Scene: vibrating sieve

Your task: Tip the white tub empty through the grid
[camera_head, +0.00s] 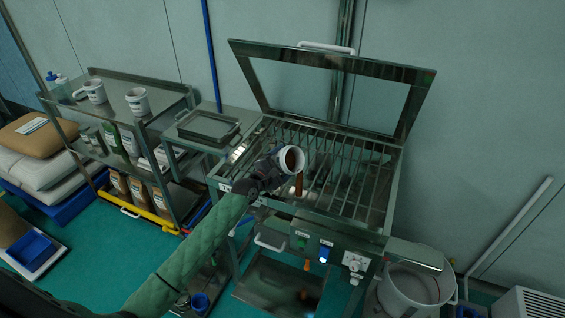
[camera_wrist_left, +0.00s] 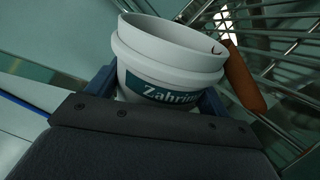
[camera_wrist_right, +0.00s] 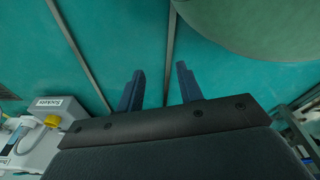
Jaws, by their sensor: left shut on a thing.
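My left gripper (camera_head: 268,172) is shut on a white tub (camera_head: 290,160) and holds it tilted over the left part of the grid (camera_head: 345,175). In the left wrist view, the tub (camera_wrist_left: 165,55) sits between the fingers, with a dark label starting "Zahri". A brown column (camera_head: 298,185) hangs from the tub's lip down toward the bars; it also shows in the left wrist view (camera_wrist_left: 243,80). How much is left inside the tub is hidden. My right gripper (camera_wrist_right: 160,88) is open and empty, away from the sieve.
The sieve's framed lid (camera_head: 255,78) stands open behind the grid. Two more white tubs, a nearer one (camera_head: 138,101) and a farther one (camera_head: 95,91), stand on the steel shelf (camera_head: 110,105) at left. A large pale bin (camera_head: 418,285) stands at front right.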

